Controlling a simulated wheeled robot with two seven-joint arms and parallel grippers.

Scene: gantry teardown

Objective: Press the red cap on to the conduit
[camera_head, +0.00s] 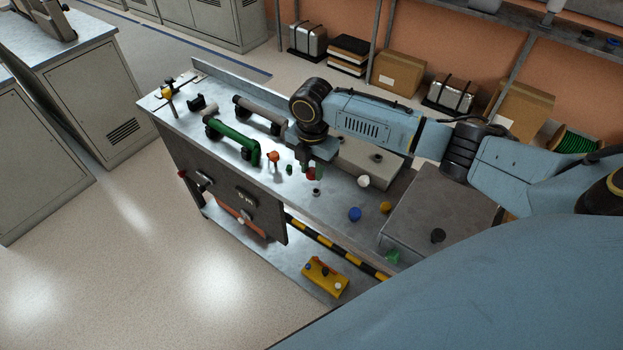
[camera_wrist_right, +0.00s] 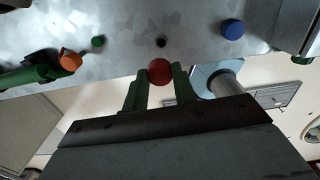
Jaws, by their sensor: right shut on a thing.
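My right gripper (camera_head: 313,172) is above the bench top and its green fingers are shut on the red cap (camera_head: 311,174). In the right wrist view the red cap (camera_wrist_right: 159,70) sits between the two fingertips (camera_wrist_right: 159,88). A green tube (camera_head: 232,140) and a grey tube (camera_head: 260,115) lie on the bench to the left of the gripper. I cannot tell which piece is the conduit. The red cap appears apart from both tubes. My left gripper is not in view.
An orange piece (camera_head: 273,157), a small green cap (camera_head: 289,169) and a dark stub (camera_head: 316,192) stand near the gripper. A blue cap (camera_head: 354,214), a yellow cap (camera_head: 385,207) and a white cap (camera_head: 363,181) are farther right. A grey box (camera_head: 440,215) occupies the right end.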

